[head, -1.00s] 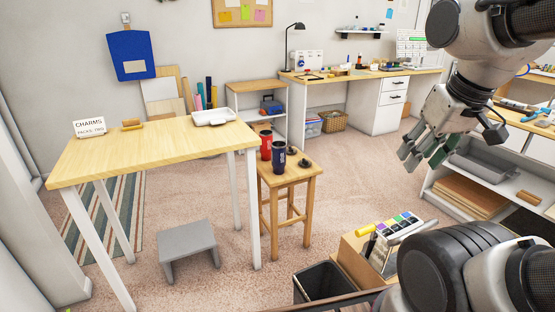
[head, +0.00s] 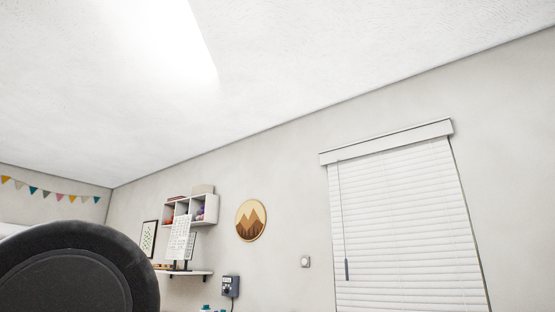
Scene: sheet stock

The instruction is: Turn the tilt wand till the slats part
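The window blind (head: 405,225) hangs on the wall at the right of the head view, under a white headrail (head: 386,142). Its white slats look shut, lying close over one another. The tilt wand (head: 342,222) is a thin dark rod that hangs near the blind's left edge, with a thicker dark grip (head: 346,269) at its lower end. The wand hangs nearly straight and nothing touches it. The blind's bottom is cut off by the frame. My gripper is not in view; only a dark rounded part of my arm shows at the lower left.
Left of the blind are a small wall plate (head: 305,261), a round wooden mountain plaque (head: 251,220), a dark wall-mounted box (head: 230,286), a cubby shelf (head: 191,209) and a lower wall shelf (head: 184,272). Bunting (head: 50,190) hangs at far left. The floor is out of view.

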